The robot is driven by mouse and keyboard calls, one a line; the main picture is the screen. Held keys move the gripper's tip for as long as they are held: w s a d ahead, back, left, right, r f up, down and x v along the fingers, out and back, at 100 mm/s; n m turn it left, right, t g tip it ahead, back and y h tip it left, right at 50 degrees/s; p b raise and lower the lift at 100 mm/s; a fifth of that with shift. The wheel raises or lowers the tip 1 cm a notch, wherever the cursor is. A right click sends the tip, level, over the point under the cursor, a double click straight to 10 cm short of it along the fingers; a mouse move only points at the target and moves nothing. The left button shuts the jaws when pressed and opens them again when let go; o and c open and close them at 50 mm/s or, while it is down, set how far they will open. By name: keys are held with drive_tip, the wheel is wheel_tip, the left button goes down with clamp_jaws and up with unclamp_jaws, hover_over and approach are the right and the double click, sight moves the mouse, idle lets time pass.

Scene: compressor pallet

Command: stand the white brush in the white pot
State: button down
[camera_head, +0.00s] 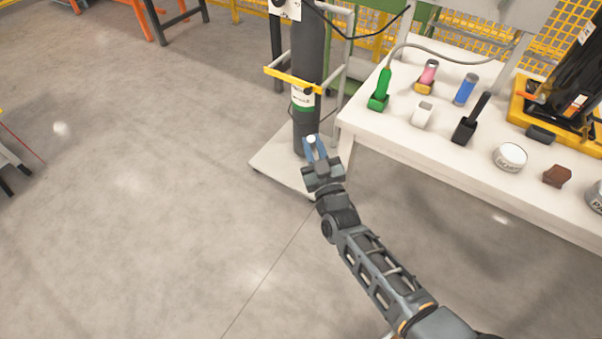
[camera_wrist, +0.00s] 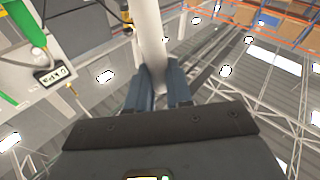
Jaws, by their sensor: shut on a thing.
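The white brush (camera_wrist: 148,40) is held between the blue-grey fingers of my gripper (camera_wrist: 160,88) in the wrist view; its pale handle runs away from the fingers toward the top edge. In the head view only a small white end of the brush (camera_head: 311,139) shows between the fingers of my gripper (camera_head: 315,150). My gripper is left of the table, in front of the gas cylinder. The white pot (camera_head: 422,115) is a small squarish block-like pot on the table, apart from my gripper and to its right. Its opening is hard to make out.
On the white table (camera_head: 395,137) stand a green brush (camera_head: 384,82) in a green pot, a pink one (camera_head: 428,72), a blue one (camera_head: 466,88) and a black one (camera_head: 476,112). A gas cylinder (camera_head: 308,60) stands left of the table.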

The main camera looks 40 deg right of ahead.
drive_tip(key=w+d+r+m+g+h+p, duration=0.1)
drive_tip(key=d+r+m+h, duration=0.1)
drive_tip(key=d+r, duration=0.6)
drive_tip(key=w+d+r+m+g+h+p, duration=0.1)
drive_tip(key=w+d+r, duration=0.15)
drive_tip(key=d, duration=0.95)
drive_tip(key=s+d+r+m+g+h+p, duration=0.1)
drive_tip(key=s+d+r, duration=0.3)
drive_tip(key=d, duration=0.4)
drive_tip(key=s+d+r+m+g+h+p, duration=0.1)
drive_tip(key=s+d+r+m+g+h, duration=0.2)
drive_tip(key=d+r, duration=0.4)
drive_tip(key=shift+s+d+m+g, duration=0.3)
drive_tip(key=shift+s+d+m, duration=0.35)
drive_tip(key=shift+s, duration=0.6)
drive_tip(key=shift+w+b, duration=0.1)
drive_tip(key=shift+b, duration=0.85)
wheel_tip(320, 180, down, 13)
drive_tip(key=b, duration=1)
drive_tip(key=shift+r+b, duration=0.2)
drive_tip(key=shift+b, duration=0.15)
drive_tip(key=shift+f+b, duration=0.5)
drive_tip(key=shift+f, duration=0.1)
drive_tip(key=c, duration=0.9)
unclamp_jaws()
drive_tip(key=shift+c, duration=0.2)
